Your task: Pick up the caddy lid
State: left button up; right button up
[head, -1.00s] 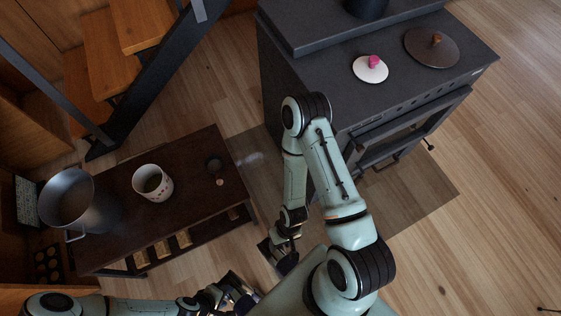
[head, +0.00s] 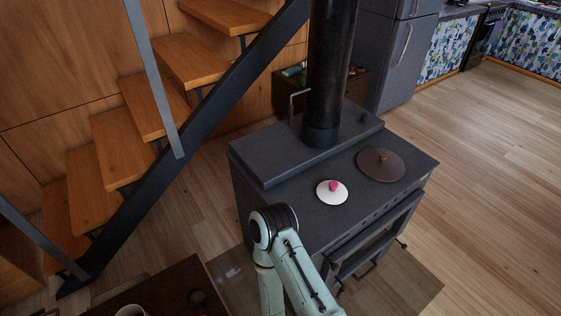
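A small round white lid with a pink knob (head: 332,192) lies on the flat dark top of the stove (head: 290,200), near its front left part. It looks like the caddy lid. A larger dark lid with a wooden knob (head: 381,164) lies to its right and a little farther back. The white canister (head: 131,311) shows only its top rim at the bottom edge, on the dark bench. Neither gripper is in view. Only a bent part of my own arm shows at the bottom middle, in front of the stove.
The black stovepipe (head: 328,80) rises from the stove's raised back. Wooden stairs with a dark steel stringer (head: 190,130) stand at the left. The dark bench (head: 165,290) is at the bottom left. Open floor (head: 480,170) lies to the right.

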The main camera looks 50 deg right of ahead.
aim_at(330, 192)
jog(key=z, duration=2.3)
jog(key=u, duration=2.6)
jog(key=z, duration=2.45)
